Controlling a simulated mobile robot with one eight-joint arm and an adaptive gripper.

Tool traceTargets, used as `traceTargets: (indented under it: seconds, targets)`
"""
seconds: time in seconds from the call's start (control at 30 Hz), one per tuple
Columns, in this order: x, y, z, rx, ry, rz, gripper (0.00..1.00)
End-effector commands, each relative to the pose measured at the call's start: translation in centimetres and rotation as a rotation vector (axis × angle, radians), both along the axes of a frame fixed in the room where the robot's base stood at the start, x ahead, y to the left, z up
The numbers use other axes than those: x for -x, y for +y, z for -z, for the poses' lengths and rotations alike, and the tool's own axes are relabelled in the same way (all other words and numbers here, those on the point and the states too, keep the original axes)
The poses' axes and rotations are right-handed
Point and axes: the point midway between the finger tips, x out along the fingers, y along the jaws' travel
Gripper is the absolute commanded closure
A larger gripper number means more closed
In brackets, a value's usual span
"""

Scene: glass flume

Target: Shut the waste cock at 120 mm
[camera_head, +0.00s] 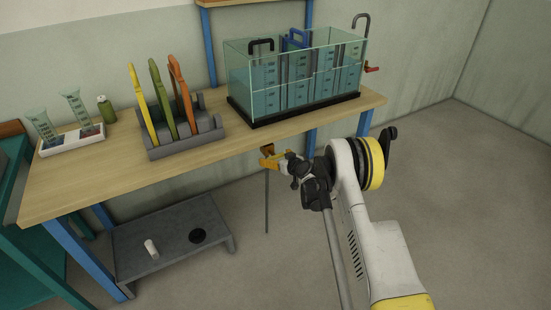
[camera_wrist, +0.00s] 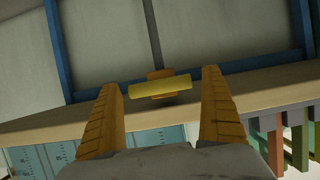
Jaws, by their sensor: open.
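The waste cock (camera_head: 267,147) sits at the front edge of the bench below the glass flume (camera_head: 292,75). In the wrist view the cock shows a yellow bar handle (camera_wrist: 160,87) over a brass-coloured body, lying crosswise to a thin grey pipe (camera_wrist: 152,35). In the head view this pipe hangs toward the floor. My gripper (camera_head: 270,159) is open at the cock; in the wrist view its orange fingers (camera_wrist: 160,82) stand on either side of the handle, apart from it. The flume holds bluish water; its scale marks are too small to read.
A grey rack (camera_head: 187,137) with yellow, green and orange paddles stands left of the flume. A white tray (camera_head: 72,140) with measuring vessels and a green bottle (camera_head: 106,110) are farther left. A low grey platform (camera_head: 170,240) stands underneath. Floor at right is clear.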

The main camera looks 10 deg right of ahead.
Motion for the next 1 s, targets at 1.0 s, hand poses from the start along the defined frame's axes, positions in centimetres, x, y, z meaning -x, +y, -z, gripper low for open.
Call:
traceTargets:
  seconds: [1.0]
  targets:
    - [10.5, -3.5, -4.6, 0.0, 0.0, 0.0, 0.06]
